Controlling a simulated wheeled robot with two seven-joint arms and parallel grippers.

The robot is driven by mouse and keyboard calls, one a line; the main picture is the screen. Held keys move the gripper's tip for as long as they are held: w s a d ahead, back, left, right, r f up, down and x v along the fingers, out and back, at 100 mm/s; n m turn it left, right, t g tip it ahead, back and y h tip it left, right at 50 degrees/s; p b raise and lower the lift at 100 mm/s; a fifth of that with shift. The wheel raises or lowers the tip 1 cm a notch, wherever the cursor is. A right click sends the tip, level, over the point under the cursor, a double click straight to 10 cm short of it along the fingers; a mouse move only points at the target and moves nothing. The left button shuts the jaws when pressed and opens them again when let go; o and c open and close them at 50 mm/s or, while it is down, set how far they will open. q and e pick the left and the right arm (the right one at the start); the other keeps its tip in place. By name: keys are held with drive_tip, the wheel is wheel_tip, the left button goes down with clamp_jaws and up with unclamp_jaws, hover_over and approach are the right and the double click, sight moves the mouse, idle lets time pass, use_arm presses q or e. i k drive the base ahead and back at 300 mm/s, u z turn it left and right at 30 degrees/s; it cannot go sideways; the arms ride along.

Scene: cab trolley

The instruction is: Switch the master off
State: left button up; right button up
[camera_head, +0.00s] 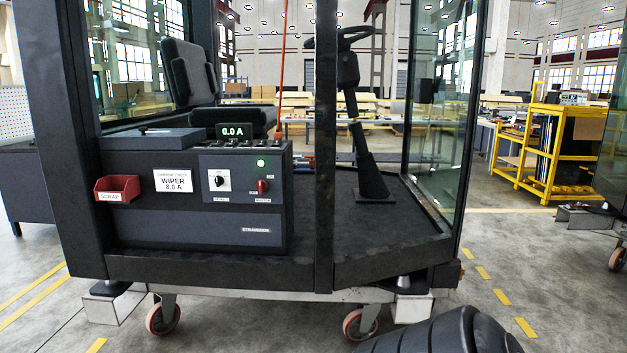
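The master switch (263,187) is a small red rotary knob at the right of the grey control panel (240,191) on the cab's dark console. Small labels sit beside it and a label is below it. The knob's exact pointing is too small to tell. A green lamp (261,163) above it is lit. A black knob (218,181) on a white plate is to its left. Neither gripper is in view. A dark rounded part at the bottom right appears to be my own arm, and nothing touches the panel.
A display (232,131) reads 0.0 A above the panel. A red scrap bin (117,188) and a white wiper label (173,181) are on the console's left. A dark cab post (325,150) stands right of the console. The cab rests on a wheeled trolley (260,295).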

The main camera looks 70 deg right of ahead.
sight(261, 185)
drive_tip(key=z, duration=1.8)
drive_tip(key=k, duration=0.3)
drive_tip(key=u, duration=1.25)
drive_tip(key=i, duration=1.5)
drive_tip(key=z, duration=0.6)
drive_tip(key=i, duration=1)
drive_tip(key=z, duration=0.75)
